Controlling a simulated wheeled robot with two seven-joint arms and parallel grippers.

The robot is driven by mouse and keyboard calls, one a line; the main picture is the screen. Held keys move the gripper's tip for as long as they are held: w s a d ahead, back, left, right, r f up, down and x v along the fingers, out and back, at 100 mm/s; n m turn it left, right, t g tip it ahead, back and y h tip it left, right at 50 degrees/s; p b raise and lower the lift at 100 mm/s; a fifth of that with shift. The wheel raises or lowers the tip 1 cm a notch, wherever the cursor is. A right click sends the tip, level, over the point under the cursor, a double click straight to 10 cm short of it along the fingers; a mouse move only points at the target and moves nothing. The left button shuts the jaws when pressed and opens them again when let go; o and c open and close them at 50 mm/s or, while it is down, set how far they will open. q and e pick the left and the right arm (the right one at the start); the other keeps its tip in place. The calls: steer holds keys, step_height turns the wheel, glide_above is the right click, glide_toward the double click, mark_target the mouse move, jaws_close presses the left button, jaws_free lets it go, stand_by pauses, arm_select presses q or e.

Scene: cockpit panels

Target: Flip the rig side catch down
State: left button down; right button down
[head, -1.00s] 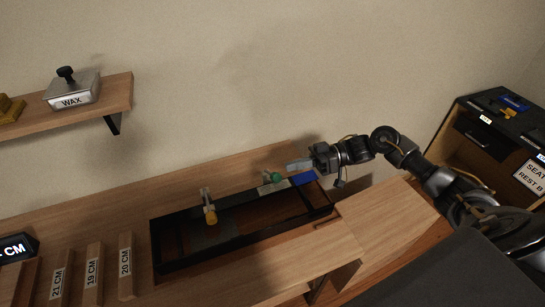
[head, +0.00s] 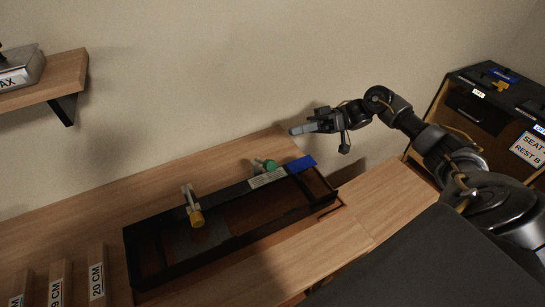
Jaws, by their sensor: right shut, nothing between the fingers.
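The rig (head: 180,268) is a black rectangular frame on the wooden bench. On its far rail are a blue block (head: 301,163), a pale ribbed plate (head: 267,179) and a green knob (head: 270,166) on a small metal part. A lever with a yellow-orange end (head: 196,217) stands at the rail further left. I cannot tell which of these parts is the side catch. My right gripper (head: 296,130) is shut and empty, pointing left above and behind the blue block, apart from the rig. My left gripper is not in view.
Wooden blocks marked in centimetres, one reading 20 CM (head: 97,275), stand at the lower left. A wall shelf (head: 62,75) with a wax tin (head: 20,72) is at the upper left. A dark cabinet (head: 475,125) stands at the right. The wall rises close behind the bench.

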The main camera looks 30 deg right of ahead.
steer(key=a+p, duration=0.1)
steer(key=a, duration=0.2)
steer(key=a+p, duration=0.2)
steer(key=a, duration=0.1)
steer(key=a+p, duration=0.2)
steer(key=a, duration=0.2)
steer(key=shift+w+a+r, duration=0.1)
steer(key=shift+w+r, duration=0.2)
steer(key=shift+r, duration=0.1)
steer(key=s+f, duration=0.1)
steer(key=s+d+f+p, duration=0.1)
steer(key=f, duration=0.1)
steer(key=shift+f, duration=0.1)
